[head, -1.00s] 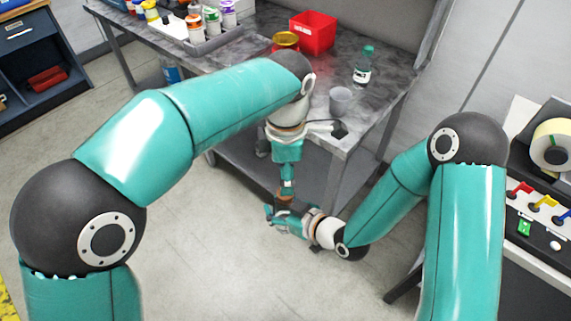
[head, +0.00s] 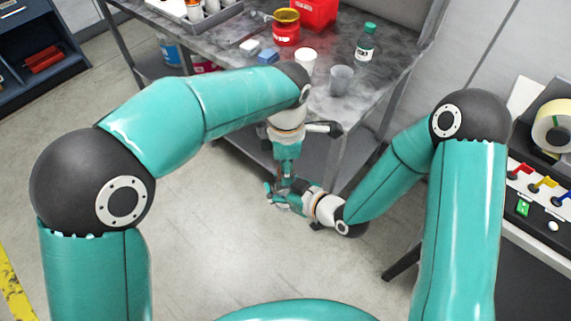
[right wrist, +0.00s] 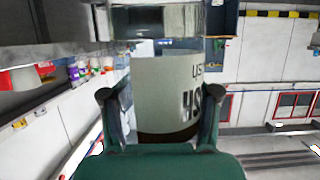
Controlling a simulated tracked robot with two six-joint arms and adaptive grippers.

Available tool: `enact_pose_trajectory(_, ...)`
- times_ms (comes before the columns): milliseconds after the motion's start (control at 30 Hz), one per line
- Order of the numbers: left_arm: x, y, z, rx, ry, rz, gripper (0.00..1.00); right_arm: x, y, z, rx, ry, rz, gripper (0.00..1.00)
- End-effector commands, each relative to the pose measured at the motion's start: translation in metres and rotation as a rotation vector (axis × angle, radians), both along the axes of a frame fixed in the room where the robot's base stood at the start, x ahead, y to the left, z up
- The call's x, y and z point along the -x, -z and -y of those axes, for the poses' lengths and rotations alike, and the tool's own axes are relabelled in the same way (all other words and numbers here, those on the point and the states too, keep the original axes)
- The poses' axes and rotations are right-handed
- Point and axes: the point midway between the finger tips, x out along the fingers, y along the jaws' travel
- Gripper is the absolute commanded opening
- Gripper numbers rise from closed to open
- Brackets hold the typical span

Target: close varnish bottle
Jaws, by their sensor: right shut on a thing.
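A bottle with a pale label and dark lettering (right wrist: 165,90) stands between the two fingers of my right gripper (right wrist: 160,110) in the right wrist view; its lower edge is dark brown. My right gripper is shut on it and also shows in the head view (head: 283,194), in front of the table. My left gripper (head: 287,170) points down just above it. A blurred grey and dark shape (right wrist: 155,20) covers the bottle's top in the right wrist view, so I cannot see its neck or a cap. The left fingers are too small to read.
The grey table (head: 330,105) behind the grippers holds a green-capped bottle (head: 366,44), a grey cup (head: 341,79), a white cup (head: 305,60), a red tub (head: 286,28), a red bin (head: 318,10) and a blue block (head: 268,56). Open floor lies in front.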

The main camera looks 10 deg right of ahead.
Motion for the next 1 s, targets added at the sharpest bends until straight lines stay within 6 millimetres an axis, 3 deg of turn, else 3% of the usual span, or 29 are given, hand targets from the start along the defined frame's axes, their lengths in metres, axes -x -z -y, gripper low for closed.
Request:
enact_pose_trajectory(33, -0.0004, -0.0002, 0.0, 0.0, 0.0, 0.001, 0.16, 0.0002, -0.0001, -0.0002, 0.0, -0.001, 0.0, 0.0)
enact_pose_trajectory(133, -0.0005, -0.0003, 0.0, 0.0, 0.0, 0.002, 0.0, 0.0002, -0.0001, -0.0002, 0.0, -0.001, 0.0, 0.0)
enact_pose_trajectory(367, -0.0007, -0.0003, 0.0, 0.001, 0.09, 0.002, 0.0, 0.0004, -0.0002, -0.0003, 0.0, -0.001, 0.0, 0.0)
enact_pose_trajectory(1000, -0.0013, 0.0005, -0.0007, 0.005, 1.433, -0.001, 0.0, 0.0008, 0.0, -0.0005, 0.0, -0.002, 0.0, 0.0)
